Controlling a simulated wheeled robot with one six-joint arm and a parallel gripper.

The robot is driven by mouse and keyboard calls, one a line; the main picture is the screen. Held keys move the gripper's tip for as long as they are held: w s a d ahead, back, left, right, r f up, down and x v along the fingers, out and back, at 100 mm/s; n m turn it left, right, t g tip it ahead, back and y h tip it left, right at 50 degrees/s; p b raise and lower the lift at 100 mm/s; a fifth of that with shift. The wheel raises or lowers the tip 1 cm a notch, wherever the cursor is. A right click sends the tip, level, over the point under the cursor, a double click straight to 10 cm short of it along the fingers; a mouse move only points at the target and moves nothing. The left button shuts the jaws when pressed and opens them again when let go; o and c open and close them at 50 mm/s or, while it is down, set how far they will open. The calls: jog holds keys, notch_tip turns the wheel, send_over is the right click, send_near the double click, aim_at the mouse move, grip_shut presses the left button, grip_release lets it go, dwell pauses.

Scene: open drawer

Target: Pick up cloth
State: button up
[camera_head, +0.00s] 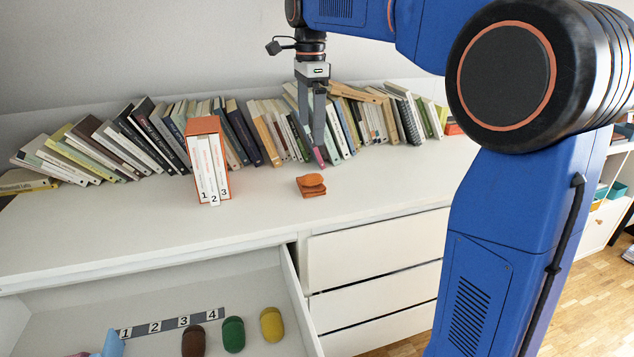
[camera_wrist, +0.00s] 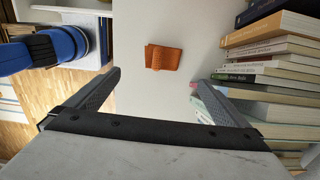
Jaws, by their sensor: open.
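The cloth (camera_head: 311,185) is a small folded orange-brown piece lying on the white dresser top, in front of the row of books. In the wrist view the cloth (camera_wrist: 162,57) lies beyond the fingertips, roughly centred between them. My gripper (camera_head: 319,128) is above the dresser top near the books, pointing down, just behind and above the cloth in the head view. In the wrist view my gripper (camera_wrist: 155,80) has its two fingers spread wide with nothing between them. The cloth is apart from both fingers.
A long row of leaning books (camera_head: 265,130) runs along the back, close to my gripper. An orange box with numbered white volumes (camera_head: 208,165) stands left of the cloth. An open drawer (camera_head: 75,310) at the front holds brown, green and yellow objects. The dresser top around the cloth is clear.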

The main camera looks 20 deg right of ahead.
send_near(311, 176)
jog(key=f, duration=0.2)
jog(key=w+f, duration=0.1)
jog(key=f, duration=0.2)
jog(key=shift+w+d+f, duration=0.15)
jog(key=shift+d+f, duration=0.1)
jog(key=shift+f, duration=0.1)
jog(key=shift+w+f, duration=0.15)
jog(key=shift+f, duration=1.25)
jog(key=shift+w+f, duration=0.15)
jog(key=shift+f, duration=1.2)
jog(key=c, duration=1.1)
